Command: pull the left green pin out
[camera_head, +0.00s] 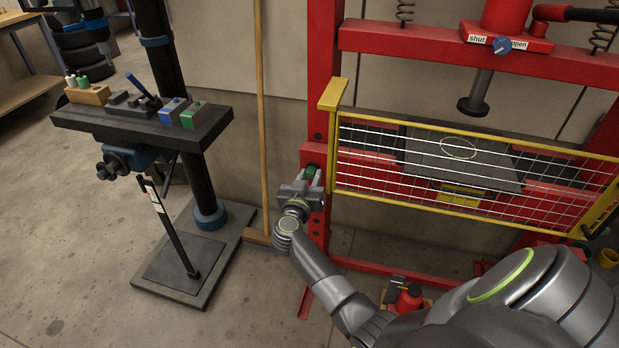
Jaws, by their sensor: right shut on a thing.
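The left green pin (311,169) shows as a small bit of green at the left red post of the press, beside the lower left corner of the yellow mesh guard. My right gripper (306,181) is at that post, shut on the left green pin and covering most of it. How far the pin sits in the post is hidden by the gripper. My left gripper is not in view.
The yellow-framed mesh guard (450,127) stands across the red press (322,60), close right of my gripper. A wooden pole (259,110) and a stand with a dark tray (90,118) are to the left. A red bottle jack (409,299) is on the floor.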

